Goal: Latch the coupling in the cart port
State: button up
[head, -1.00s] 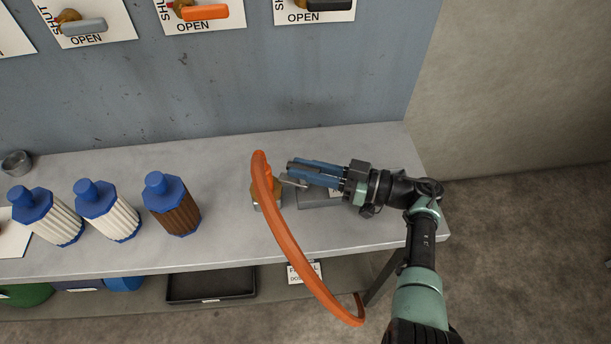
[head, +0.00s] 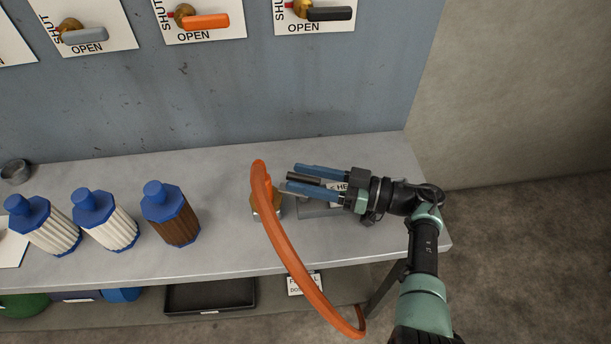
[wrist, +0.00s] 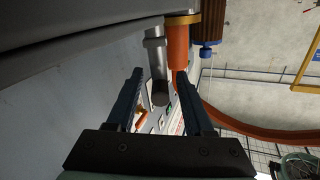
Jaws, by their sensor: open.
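An orange hose (head: 292,255) arches up to a brass coupling (head: 266,208) at the bench's right part. The hose (wrist: 178,48) and the coupling's brass ring (wrist: 183,20) also show in the wrist view. A grey lever (wrist: 156,50) with a dark end (wrist: 160,94) lies between my fingers there, with a gap at the sides. In the head view, the lever's dark end (head: 303,178) shows between the fingers. My gripper (head: 289,177) is open just right of the coupling, around the lever. The coupling's seat is mostly hidden by hose and gripper.
A grey block with a partly hidden label (head: 315,209) sits under my gripper. Two white bottles (head: 107,224) and a brown one (head: 175,225) stand to the left. Valve handles (head: 207,21) are on the wall panel. The hose hangs over the bench's front edge (head: 200,269).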

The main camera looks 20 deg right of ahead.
jog(key=b+v, duration=0.3)
jog(key=v, duration=0.9)
jog(key=shift+s+d, duration=0.35)
jog(key=w+a+r+n+t+h+p, duration=0.4)
jog(key=w+a+n+t+h+p, duration=0.1)
jog(key=w+a+n+t, duration=0.15)
jog(key=s+a+f+n+g+h+p, duration=0.1)
jog(key=s+n+h+p, duration=0.1)
jog(key=s+h, duration=0.25)
jog(key=s+a+f+n+h+p, duration=0.1)
jog(key=s+h+p, duration=0.15)
jog(key=s, duration=0.35)
jog(key=w, duration=0.4)
jog(key=w+a+f, duration=0.1)
jog(key=w, duration=0.3)
jog(key=w+f+b, duration=0.1)
jog(key=w, duration=0.3)
jog(key=shift+a, duration=0.35)
